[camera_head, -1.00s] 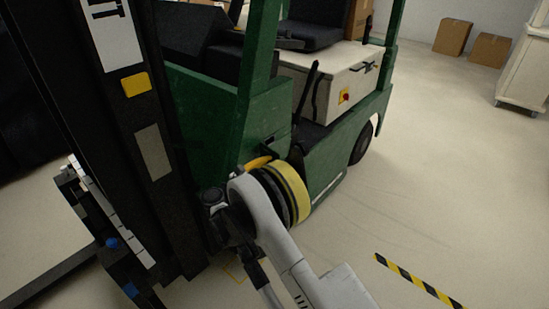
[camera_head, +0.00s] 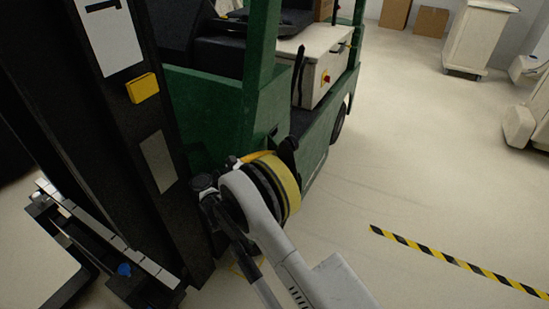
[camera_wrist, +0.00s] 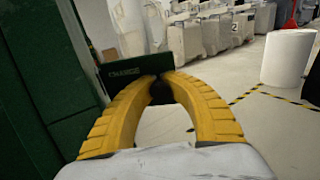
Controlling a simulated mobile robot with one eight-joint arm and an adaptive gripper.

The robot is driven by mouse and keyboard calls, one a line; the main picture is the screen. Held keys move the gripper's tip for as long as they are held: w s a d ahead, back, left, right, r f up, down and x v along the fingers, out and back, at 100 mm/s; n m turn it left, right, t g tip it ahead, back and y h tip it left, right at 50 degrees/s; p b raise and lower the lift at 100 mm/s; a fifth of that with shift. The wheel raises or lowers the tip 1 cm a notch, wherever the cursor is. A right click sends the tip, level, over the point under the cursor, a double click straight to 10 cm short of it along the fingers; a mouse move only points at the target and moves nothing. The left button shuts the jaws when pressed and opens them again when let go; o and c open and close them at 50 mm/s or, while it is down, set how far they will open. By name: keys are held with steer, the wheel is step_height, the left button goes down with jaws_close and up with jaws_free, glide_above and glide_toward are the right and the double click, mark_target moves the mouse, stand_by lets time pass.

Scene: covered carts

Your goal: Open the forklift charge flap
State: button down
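The green forklift (camera_head: 225,105) stands left of centre in the head view, and its green body (camera_wrist: 45,80) fills the left of the wrist view. The charge flap (camera_wrist: 125,68), a dark green plate lettered "CHARGE", stands out from that body to the right. My gripper (camera_wrist: 160,78) has two yellow curved fingers. Their tips are close together at the flap's lower right part, with a small dark gap between them. I cannot tell whether they pinch the flap or only touch it. In the head view my gripper (camera_head: 278,175) is beside the forklift's near side, its fingertips hidden.
The black mast (camera_head: 110,120) stands close left of my arm. Yellow-black floor tape (camera_head: 450,258) crosses the open floor at right. Covered carts (camera_head: 478,38) and cardboard boxes (camera_head: 432,21) stand behind. A white cylinder (camera_wrist: 287,58) is at the right of the wrist view.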

steer(key=shift+s, duration=0.2)
steer(key=c, duration=1.3)
jaws_free()
steer(key=shift+s+r, duration=0.15)
steer(key=shift+a, duration=0.35)
steer(key=v, duration=1.1)
steer(key=shift+s+a, duration=0.1)
steer(key=shift+s, duration=0.05)
